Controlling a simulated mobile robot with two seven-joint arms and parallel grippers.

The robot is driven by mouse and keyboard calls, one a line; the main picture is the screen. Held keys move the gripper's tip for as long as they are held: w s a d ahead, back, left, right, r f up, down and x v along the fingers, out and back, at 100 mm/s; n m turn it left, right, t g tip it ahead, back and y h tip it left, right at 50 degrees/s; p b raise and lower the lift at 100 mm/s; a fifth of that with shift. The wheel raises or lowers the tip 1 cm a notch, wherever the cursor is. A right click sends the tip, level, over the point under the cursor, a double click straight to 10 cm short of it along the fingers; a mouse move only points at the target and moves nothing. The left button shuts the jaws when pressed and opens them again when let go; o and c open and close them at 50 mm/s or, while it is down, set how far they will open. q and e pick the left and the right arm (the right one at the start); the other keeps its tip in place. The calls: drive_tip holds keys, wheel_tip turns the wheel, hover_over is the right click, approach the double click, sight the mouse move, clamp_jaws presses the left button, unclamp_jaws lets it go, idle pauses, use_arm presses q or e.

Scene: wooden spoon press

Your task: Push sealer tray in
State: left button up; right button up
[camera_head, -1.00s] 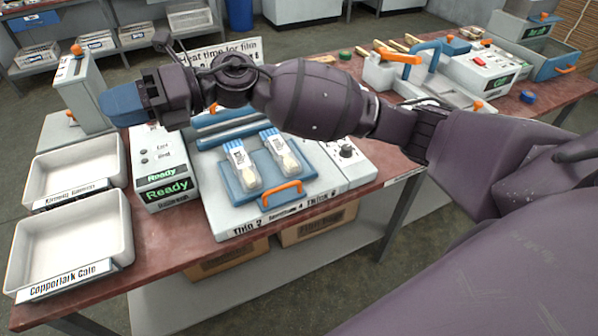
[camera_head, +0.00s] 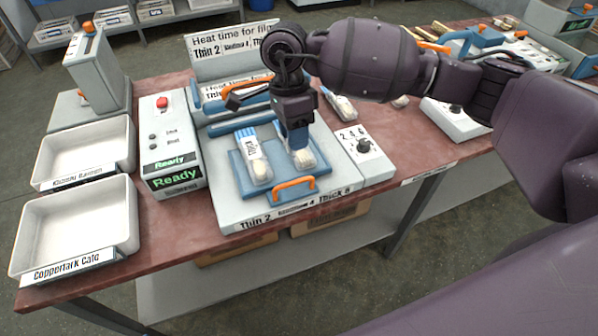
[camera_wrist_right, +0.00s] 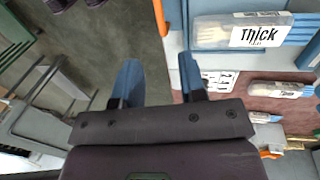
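The blue sealer tray (camera_head: 240,176) with an orange handle (camera_head: 294,188) at its front sits on the pale sealer base (camera_head: 240,211). Two blue-topped clear packs lie on it, the left pack (camera_head: 254,160) and the right pack (camera_head: 304,158). My right gripper (camera_head: 298,143) hangs pointing down over the right pack and partly hides it. In the right wrist view, my gripper (camera_wrist_right: 160,75) is open, its blue fingers apart with nothing between them; the tray handle (camera_wrist_right: 159,17) and a pack labelled Thick (camera_wrist_right: 240,31) show ahead. My left gripper is not in view.
A control box (camera_head: 171,150) reading Ready stands left of the sealer, and a dial box (camera_head: 362,154) stands right. Two white trays, the front one (camera_head: 75,228) labelled Copperlark Cafe, are at far left. An orange lever (camera_head: 247,83) rises behind the tray.

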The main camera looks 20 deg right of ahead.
sight(298, 180)
drive_tip(key=f, duration=0.3)
drive_tip(key=s+f, duration=0.1)
drive_tip(key=f, duration=0.3)
drive_tip(key=s+f, duration=0.1)
drive_tip(key=f, duration=0.2)
drive_tip(key=shift+f, duration=0.2)
drive_tip(key=shift+c, duration=0.5)
clamp_jaws()
